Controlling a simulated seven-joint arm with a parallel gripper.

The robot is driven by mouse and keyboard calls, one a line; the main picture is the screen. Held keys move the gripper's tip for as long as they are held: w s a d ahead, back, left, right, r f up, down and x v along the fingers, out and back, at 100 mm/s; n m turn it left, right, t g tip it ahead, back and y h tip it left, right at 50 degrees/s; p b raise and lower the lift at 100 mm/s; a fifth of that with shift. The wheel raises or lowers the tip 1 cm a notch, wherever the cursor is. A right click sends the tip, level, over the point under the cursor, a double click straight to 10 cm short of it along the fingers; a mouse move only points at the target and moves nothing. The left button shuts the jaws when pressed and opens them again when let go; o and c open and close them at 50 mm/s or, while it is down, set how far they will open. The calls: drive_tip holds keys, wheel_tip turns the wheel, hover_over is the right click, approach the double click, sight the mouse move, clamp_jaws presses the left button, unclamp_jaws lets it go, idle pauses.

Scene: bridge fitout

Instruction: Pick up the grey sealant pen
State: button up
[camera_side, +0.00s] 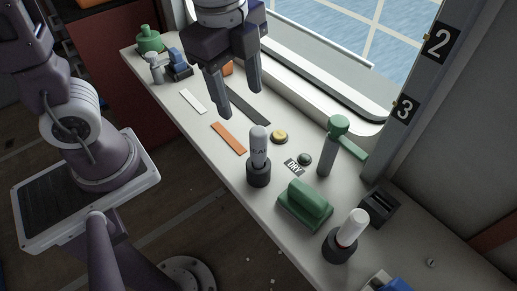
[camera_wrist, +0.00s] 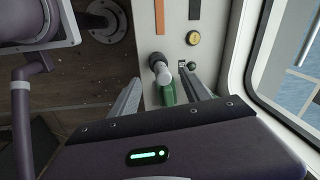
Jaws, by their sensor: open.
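The grey sealant pen (camera_side: 259,143) stands upright in a dark round holder (camera_side: 259,174) on the white counter, with partly visible lettering on its side. My gripper (camera_side: 240,101) is open and empty, above and to the left of the pen in the side view, its fingers pointing down. In the wrist view, the pen (camera_wrist: 161,70) appears between the fingertips of my gripper (camera_wrist: 159,77), seen from above. The fingers do not appear to touch it.
A green block (camera_side: 305,205), a white pen with a red band (camera_side: 353,228) and a green-headed tool (camera_side: 333,145) stand nearby. The window (camera_wrist: 292,60) borders the counter.

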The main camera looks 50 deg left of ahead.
sight(259, 131)
drive_tip(key=d+f+m, duration=0.1)
drive_tip(key=w+d+f+m+g, duration=0.1)
drive_tip(key=m, duration=0.1)
drive_tip(key=d+f+m, duration=0.1)
drive_tip(key=f+m, duration=0.1)
drive_tip(key=shift+w+d+f, duration=0.1)
drive_tip(key=shift+w+d, duration=0.15)
drive_tip(key=f, duration=0.6)
drive_tip(key=shift+w+a+f, duration=0.1)
drive_tip(key=shift+a+f, duration=0.15)
drive_tip(key=shift+a, duration=0.05)
clamp_jaws()
